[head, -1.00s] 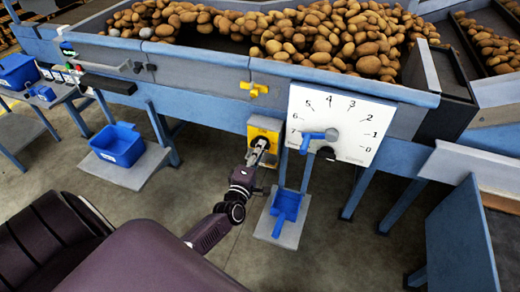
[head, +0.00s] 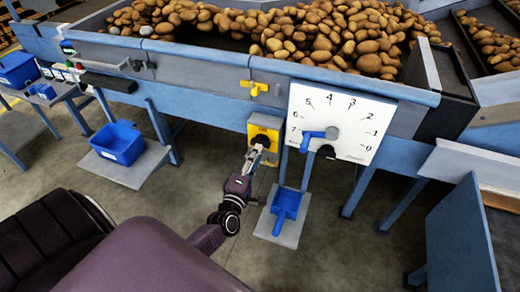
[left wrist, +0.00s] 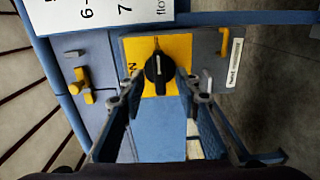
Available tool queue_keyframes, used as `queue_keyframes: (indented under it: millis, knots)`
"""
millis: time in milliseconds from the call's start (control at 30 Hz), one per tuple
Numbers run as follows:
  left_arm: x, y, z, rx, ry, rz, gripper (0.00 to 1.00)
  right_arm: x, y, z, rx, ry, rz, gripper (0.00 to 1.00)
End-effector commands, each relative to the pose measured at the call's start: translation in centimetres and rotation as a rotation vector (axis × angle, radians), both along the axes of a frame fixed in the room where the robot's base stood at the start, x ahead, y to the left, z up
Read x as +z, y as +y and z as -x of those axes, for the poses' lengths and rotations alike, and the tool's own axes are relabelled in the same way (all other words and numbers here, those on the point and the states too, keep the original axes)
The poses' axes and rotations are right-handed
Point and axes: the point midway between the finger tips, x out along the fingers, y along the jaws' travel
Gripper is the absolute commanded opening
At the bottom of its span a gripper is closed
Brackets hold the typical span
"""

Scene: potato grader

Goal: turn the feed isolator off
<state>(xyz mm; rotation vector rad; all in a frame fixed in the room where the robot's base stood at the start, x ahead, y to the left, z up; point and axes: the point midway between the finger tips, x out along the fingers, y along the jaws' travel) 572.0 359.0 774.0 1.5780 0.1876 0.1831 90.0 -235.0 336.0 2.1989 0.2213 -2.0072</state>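The feed isolator (head: 257,131) is a yellow plate on a grey box under the grader's frame, left of the dial. In the left wrist view its black round knob (left wrist: 158,72) sits on the yellow plate (left wrist: 178,50). The knob's pale mark points up in that picture, away from the partly readable letter at the plate's left. My left gripper (head: 256,153) is in front of the isolator. In the left wrist view its fingers (left wrist: 158,90) are spread, with the knob framed between the tips; contact cannot be told. My right gripper is not in view.
A white dial board (head: 345,112) with a blue lever stands right of the isolator. A yellow handle (head: 254,88) is above it. A blue scoop (head: 285,205) lies on a low plate below. A blue bin (head: 118,145) stands at left. Potatoes (head: 320,40) fill the grader.

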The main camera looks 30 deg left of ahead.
Motion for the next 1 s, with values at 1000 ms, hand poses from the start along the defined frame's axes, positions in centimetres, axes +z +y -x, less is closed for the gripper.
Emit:
queue_keyframes:
  millis: [1000]
  knots:
    - [0.0, -1.9, 7.7, -0.001, 0.000, -0.001, 0.30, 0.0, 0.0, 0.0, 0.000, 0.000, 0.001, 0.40]
